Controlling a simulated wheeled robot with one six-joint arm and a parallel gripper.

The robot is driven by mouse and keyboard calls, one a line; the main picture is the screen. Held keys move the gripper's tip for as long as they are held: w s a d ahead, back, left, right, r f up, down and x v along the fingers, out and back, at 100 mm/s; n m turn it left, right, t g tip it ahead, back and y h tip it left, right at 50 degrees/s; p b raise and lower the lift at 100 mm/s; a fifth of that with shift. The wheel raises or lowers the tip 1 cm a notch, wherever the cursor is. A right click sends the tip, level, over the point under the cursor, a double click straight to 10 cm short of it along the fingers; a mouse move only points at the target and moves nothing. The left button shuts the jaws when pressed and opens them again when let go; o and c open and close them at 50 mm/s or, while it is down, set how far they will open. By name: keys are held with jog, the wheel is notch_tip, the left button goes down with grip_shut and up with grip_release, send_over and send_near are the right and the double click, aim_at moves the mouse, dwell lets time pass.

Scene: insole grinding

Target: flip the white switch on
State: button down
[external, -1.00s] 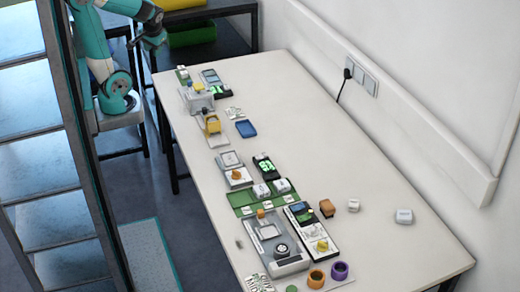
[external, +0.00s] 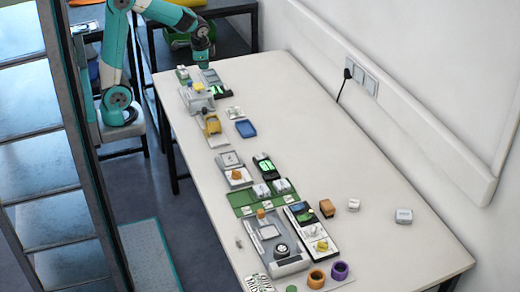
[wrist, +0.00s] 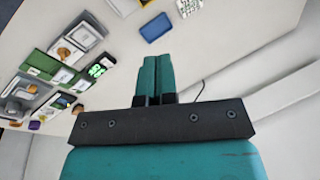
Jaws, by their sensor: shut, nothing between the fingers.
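I cannot tell for certain which thing is the white switch. A white wall plate (external: 362,78) with a black plug is on the wall behind the table. A grey-white device (external: 196,99) with small coloured parts stands at the table's far end, beside a dark device with a green display (external: 215,82). My gripper (external: 205,66) is above the far end of the table, close to that dark device in the picture. In the wrist view my gripper (wrist: 154,60) has its teal fingers together, with nothing between them.
A blue tray (external: 246,129) lies on the table (external: 310,140); it also shows in the wrist view (wrist: 155,28). A green tray (external: 240,199), a grey machine (external: 290,265) and loose blocks stand nearer. The table's wall side is largely clear.

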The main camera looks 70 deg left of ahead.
jog(key=w+d+f+m+h+b, duration=0.1)
jog(key=w+d+f+m+b, duration=0.2)
jog(key=w+d+f+m, duration=0.5)
jog(key=m+h+b, duration=0.2)
jog(key=m, duration=0.4)
send_over(265, 153)
jog(key=s, duration=0.3)
notch_tip(265, 153, down, 7)
jog(key=shift+w+r, duration=0.1)
jog(key=f, duration=0.4)
jog(key=w+f+p, duration=0.1)
jog(key=f, duration=0.4)
jog(key=w+f+p, duration=0.1)
jog(key=f, duration=0.3)
jog(key=shift+w+f, duration=0.2)
jog(key=shift+f, duration=0.15)
jog(key=shift+f, duration=0.1)
